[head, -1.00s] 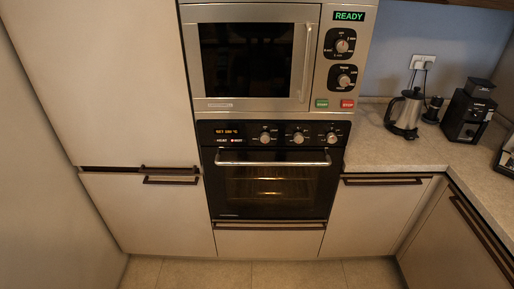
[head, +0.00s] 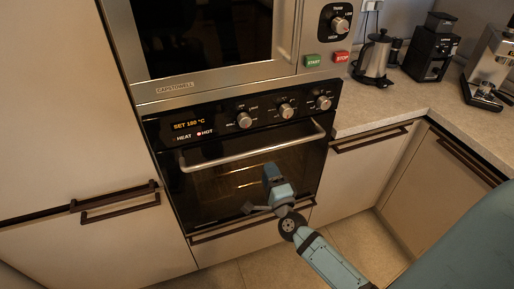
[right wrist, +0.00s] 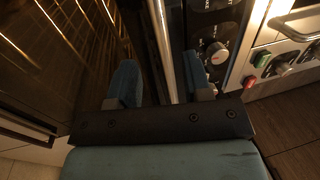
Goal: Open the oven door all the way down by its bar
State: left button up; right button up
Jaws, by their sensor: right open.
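The oven (head: 240,165) has a dark glass door (head: 215,195), which stands shut with a warm glow behind it. Its silver bar (head: 225,159) runs across the top of the door. My right gripper (head: 271,172) is open, in front of the door and just below the bar's right half in the head view. In the right wrist view the bar (right wrist: 161,40) runs lengthwise between the two blue fingertips (right wrist: 159,80), with a gap to each finger. I cannot tell how deep it sits between them. My left gripper is not in view.
The control panel with several knobs (head: 244,120) is right above the bar. A microwave (head: 205,50) is above the oven. A drawer and cabinets with dark handles (head: 120,207) surround it. A kettle (head: 376,60) and coffee machines stand on the counter at right.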

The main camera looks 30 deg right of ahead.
aim_at(258, 147)
jog(key=p+x, duration=0.1)
jog(key=x, duration=0.9)
jog(key=shift+w+d+r, duration=0.1)
jog(key=shift+w, duration=0.1)
grip_shut()
